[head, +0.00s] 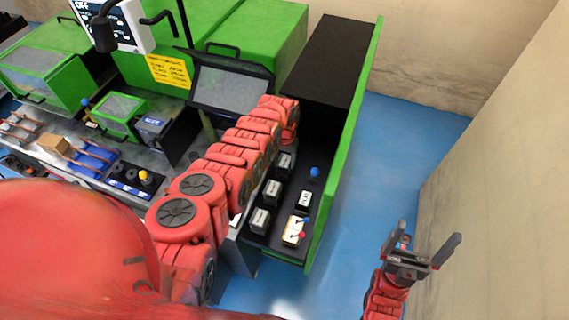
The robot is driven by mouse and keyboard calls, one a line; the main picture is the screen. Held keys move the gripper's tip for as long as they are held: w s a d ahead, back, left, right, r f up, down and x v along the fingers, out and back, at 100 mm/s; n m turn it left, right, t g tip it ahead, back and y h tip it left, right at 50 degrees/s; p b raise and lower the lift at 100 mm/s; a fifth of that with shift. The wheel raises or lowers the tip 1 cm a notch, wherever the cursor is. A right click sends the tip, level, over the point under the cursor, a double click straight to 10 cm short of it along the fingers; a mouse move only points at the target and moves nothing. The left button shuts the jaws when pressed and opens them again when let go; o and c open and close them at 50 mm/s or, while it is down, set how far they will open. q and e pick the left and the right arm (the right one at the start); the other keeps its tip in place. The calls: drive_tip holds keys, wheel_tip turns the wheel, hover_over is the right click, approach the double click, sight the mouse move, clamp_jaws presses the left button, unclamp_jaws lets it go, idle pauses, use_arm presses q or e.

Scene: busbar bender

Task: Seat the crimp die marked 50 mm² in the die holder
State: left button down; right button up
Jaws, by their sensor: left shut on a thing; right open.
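Several grey blocks with pale label faces, which look like crimp dies, stand in a column in the black open drawer: one at the back (285,161), one in the middle (272,190) and one at the front (260,219). Their markings are too small to read. My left arm crosses the middle of the head view beside the drawer; its gripper is hidden, and anything it holds cannot be seen. My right gripper (424,258) is open and empty, low on the right, apart from the drawer. I cannot make out the die holder for certain.
A small black-and-white box (304,200), a blue knob (314,172) and a yellow-white block with coloured knobs (293,231) also sit in the drawer. The drawer's green panel (346,150) stands at its right. Blue floor (385,160) is clear before the beige wall (510,170).

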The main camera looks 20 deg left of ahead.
use_arm(q)
drive_tip(key=shift+r+p, duration=1.05)
drive_tip(key=shift+r, duration=0.15)
wheel_tip(320, 180, up, 5)
drive_tip(key=p, duration=0.5)
